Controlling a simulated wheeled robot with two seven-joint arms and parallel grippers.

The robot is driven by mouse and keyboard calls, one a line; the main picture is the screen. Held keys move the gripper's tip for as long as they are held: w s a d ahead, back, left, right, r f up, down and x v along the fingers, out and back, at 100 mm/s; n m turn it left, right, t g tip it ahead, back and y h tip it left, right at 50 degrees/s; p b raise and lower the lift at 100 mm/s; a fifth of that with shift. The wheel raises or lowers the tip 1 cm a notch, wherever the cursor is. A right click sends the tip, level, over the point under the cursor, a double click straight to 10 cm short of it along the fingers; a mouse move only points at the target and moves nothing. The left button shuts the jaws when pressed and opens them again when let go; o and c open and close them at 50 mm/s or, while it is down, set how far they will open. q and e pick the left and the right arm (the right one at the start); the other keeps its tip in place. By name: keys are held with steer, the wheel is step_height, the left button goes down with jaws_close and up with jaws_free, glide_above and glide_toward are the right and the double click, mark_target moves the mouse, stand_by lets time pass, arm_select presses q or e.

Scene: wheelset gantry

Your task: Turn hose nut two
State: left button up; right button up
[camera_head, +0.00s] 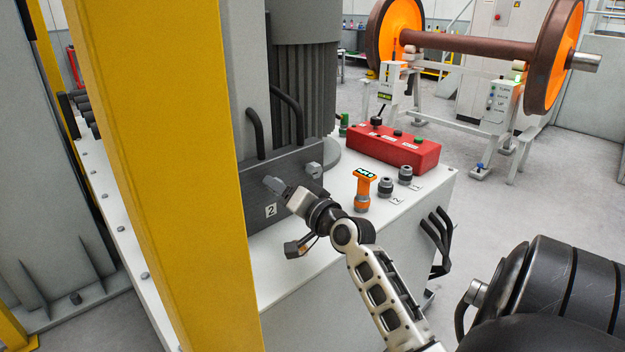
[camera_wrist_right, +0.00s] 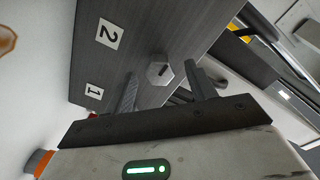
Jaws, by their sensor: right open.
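Hose nut two, a silver hex nut (camera_wrist_right: 160,70), sits on the dark grey block with labels 2 and 1. In the right wrist view it lies between the two fingertips of my right gripper (camera_wrist_right: 163,82). The gripper is open, and I cannot tell whether a finger touches the nut. My left gripper is not in view.
A yellow post (camera_head: 165,150) stands close at left. On the white cabinet top are an orange tool with a green display (camera_head: 365,185), two dark fittings (camera_head: 395,181) and a red box (camera_head: 393,150). Black hoses (camera_head: 287,105) rise behind the block. A wheelset (camera_head: 460,47) stands behind.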

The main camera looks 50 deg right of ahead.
arm_select(q)
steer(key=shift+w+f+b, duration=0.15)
steer(key=shift+b, duration=0.6)
arm_select(e)
steer(key=s+a, duration=0.1)
steer(key=s, duration=1.2)
steer(key=shift+s+a+r, duration=0.15)
steer(key=shift+s+a, duration=0.25)
